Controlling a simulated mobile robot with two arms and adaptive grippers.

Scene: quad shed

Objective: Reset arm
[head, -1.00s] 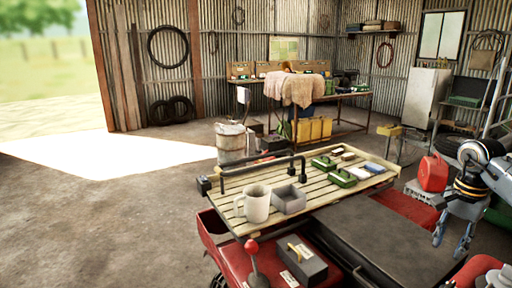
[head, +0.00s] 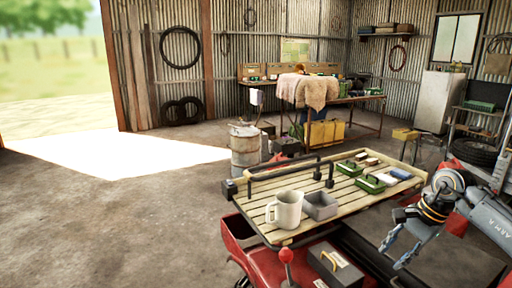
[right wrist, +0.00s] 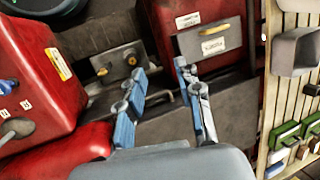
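My right gripper (head: 390,258) hangs at the right of the head view, fingers pointing down, over the dark seat area of the red quad (head: 240,236). In the right wrist view its fingers (right wrist: 158,70) are spread apart with nothing between them. Below them are the quad's dark middle and a grey box (right wrist: 208,43) with a yellow handle. My left gripper is in neither current view.
A slatted rack (head: 262,205) beside the right gripper bears a mug (head: 287,209), a grey bin (head: 320,206) and green boxes (head: 371,184). A black bar (head: 290,170) stands up from it. The floor at left is clear.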

